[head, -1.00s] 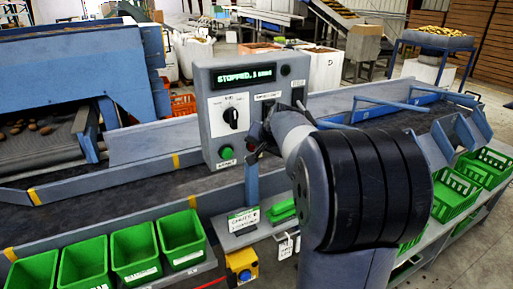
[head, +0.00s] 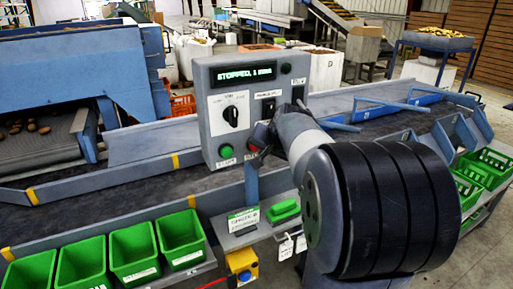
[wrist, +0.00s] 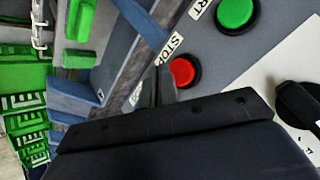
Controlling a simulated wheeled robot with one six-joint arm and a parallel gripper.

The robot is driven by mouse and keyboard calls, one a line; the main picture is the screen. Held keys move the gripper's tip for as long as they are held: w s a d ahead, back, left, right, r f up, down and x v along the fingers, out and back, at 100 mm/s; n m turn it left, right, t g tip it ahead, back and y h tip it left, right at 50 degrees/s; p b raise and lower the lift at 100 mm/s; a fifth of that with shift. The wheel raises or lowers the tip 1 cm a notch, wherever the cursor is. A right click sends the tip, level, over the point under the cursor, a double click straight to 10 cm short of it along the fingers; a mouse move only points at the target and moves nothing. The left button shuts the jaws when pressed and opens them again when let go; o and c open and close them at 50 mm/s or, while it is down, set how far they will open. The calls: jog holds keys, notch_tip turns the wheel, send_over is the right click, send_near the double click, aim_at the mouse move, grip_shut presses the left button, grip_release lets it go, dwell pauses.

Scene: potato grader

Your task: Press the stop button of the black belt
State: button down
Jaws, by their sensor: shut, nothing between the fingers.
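The control panel (head: 213,105) stands over the black belt (head: 110,204). Its display (head: 248,72) reads "STOPPED" with further small text. The red stop button (wrist: 182,72) shows in the wrist view beside its "STOP" label; in the head view my gripper mostly covers it. My gripper (wrist: 163,82) is shut and empty, its tips just left of the red button in the wrist view and overlapping its edge. I cannot tell whether they touch it. In the head view my gripper (head: 262,140) is at the panel's lower right. The green start button (head: 226,151) is lower left.
A black rotary knob (head: 231,116) sits on the panel above the green button. Green bins (head: 133,251) line the front left, and green crates (head: 484,168) stand at right. A yellow box (head: 242,265) sits below the panel.

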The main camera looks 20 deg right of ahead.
jog(key=s+b, duration=0.1)
jog(key=s, duration=0.3)
jog(key=shift+s, duration=0.25)
jog(key=shift+w, duration=0.1)
jog(key=s+b, duration=0.1)
jog(key=s, duration=0.3)
jog(key=shift+d+b, duration=0.1)
jog(key=shift+b, duration=0.2)
dwell(0.5)
jog(key=shift+w, duration=0.1)
